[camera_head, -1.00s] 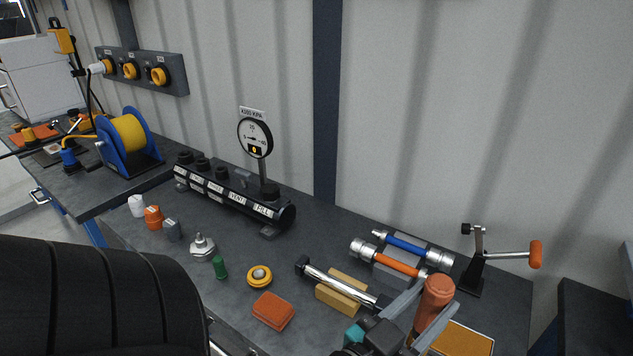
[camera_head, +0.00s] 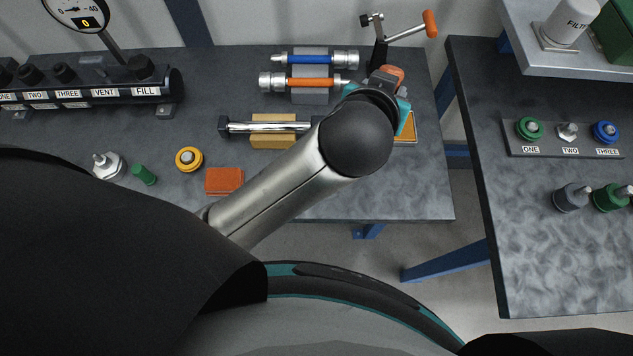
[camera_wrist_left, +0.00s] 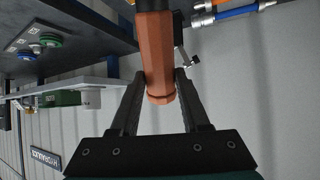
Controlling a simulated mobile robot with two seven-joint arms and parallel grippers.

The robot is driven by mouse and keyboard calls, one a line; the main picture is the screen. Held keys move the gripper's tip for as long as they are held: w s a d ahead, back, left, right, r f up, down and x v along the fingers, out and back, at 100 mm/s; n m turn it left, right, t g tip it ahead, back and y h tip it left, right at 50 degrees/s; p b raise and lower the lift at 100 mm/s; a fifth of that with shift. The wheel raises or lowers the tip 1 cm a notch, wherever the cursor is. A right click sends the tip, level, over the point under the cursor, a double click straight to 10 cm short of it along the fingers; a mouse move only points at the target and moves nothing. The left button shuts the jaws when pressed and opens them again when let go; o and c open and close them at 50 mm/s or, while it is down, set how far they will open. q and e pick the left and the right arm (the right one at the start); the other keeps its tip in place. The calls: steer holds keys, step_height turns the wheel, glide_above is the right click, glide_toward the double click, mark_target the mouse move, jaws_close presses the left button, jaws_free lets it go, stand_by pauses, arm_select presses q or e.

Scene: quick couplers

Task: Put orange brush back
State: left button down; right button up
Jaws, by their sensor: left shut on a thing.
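The orange brush (camera_wrist_left: 160,65) shows in the left wrist view as an orange handle with a darker end running out at the top edge. My left gripper (camera_wrist_left: 157,78) is shut on this handle, one dark finger on each side. In the head view only a small part of the brush's orange end (camera_head: 394,73) shows behind my left wrist. My left arm covers most of the gripper there. The brush's lower end is hidden. An orange-topped tray (camera_head: 411,128) lies just below and right of my wrist, partly covered. My right gripper is not in view.
A crank with an orange handle (camera_head: 430,24) stands close behind. Blue (camera_head: 312,59) and orange (camera_head: 312,83) hose couplers lie on a block to the left. A second bench (camera_head: 540,240) stands right, across a gap.

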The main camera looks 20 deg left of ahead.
arm_select(q)
steer(key=shift+s+d+f+n+g+y+p, duration=0.15)
steer(key=shift+d+n+g+y+p, duration=0.35)
steer(key=shift+d+g, duration=0.45)
steer(key=s+a+f+n+g+p, duration=0.1)
steer(key=s+a+n+g+p, duration=0.3)
steer(key=a, duration=0.3)
steer(key=s+a+n+g+p, duration=0.1)
steer(key=a+n+g+p, duration=0.1)
steer(key=a+n+g, duration=0.3)
steer(key=shift+m, duration=0.5)
steer(key=f+b, duration=0.1)
steer(key=f, duration=0.4)
steer(key=a+f+b, duration=0.1)
steer(key=f, duration=0.4)
steer(key=f+b, duration=0.1)
steer(key=f, duration=0.4)
steer(key=shift+a+b, duration=0.2)
steer(key=shift+b, duration=0.1)
step_height(320, 180, down, 5)
steer(key=shift+r+b, duration=0.1)
steer(key=shift+b, duration=0.5)
steer(key=shift+c, duration=1.9)
jaws_free()
